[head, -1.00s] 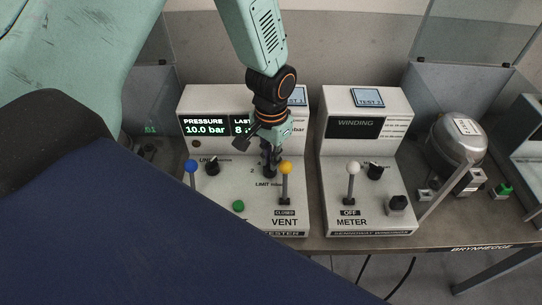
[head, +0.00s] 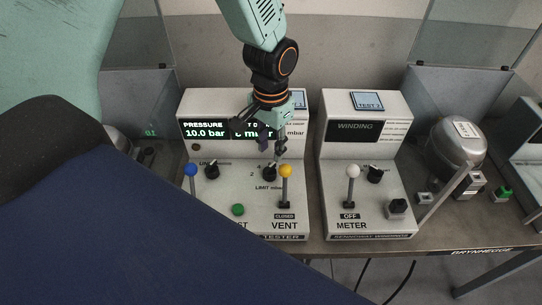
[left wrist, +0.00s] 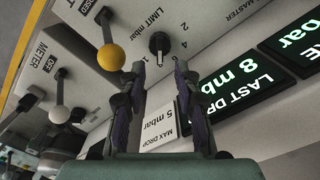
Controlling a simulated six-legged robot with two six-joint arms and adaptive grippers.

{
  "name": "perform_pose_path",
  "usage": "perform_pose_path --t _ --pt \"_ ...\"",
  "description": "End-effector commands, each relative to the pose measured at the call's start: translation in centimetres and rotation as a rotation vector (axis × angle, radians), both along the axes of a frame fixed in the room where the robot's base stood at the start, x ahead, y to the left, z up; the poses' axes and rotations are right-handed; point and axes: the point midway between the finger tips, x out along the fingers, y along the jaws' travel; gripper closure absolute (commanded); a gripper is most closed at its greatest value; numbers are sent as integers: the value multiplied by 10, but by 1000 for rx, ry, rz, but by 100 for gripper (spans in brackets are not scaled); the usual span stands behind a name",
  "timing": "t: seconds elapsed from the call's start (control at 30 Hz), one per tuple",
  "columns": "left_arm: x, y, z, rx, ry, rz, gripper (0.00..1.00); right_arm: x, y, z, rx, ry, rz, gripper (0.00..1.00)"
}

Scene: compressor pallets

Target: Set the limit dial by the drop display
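The black limit dial (head: 269,172) sits on the sloped panel of the white tester (head: 215,215), left of the yellow lever (head: 285,171). In the left wrist view the dial (left wrist: 159,43) has a white mark, but its exact setting is hard to read. My left gripper (head: 272,148) is open and empty above the dial. Its fingertips (left wrist: 160,68) stand apart just short of the dial, not around it. The drop display (left wrist: 238,85) reads 8 mbar; my gripper partly covers it in the head view. A label (left wrist: 160,122) reads max drop 5 mbar. My right gripper is not seen.
A blue lever (head: 191,170), another black dial (head: 211,170) and a green button (head: 238,210) share the panel. The winding meter (head: 366,190) with a white-knobbed lever stands to the right. A grey compressor (head: 456,145) is further right.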

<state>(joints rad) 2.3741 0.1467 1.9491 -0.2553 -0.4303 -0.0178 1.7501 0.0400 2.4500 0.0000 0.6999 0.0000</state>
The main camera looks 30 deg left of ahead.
Motion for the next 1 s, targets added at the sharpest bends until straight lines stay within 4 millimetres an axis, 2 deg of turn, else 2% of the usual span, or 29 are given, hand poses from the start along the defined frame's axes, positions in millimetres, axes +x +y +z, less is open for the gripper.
perform_pose_path --t 0.03,0.2,0.4,1.0 --pt "2 0 12 0 -5 0 68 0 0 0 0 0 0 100" --pt "1 0 43 -1 -4 0 68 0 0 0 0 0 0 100" --pt "0 0 62 -1 -1 0 68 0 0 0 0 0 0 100" --pt "0 0 66 0 0 0 68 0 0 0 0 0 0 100"
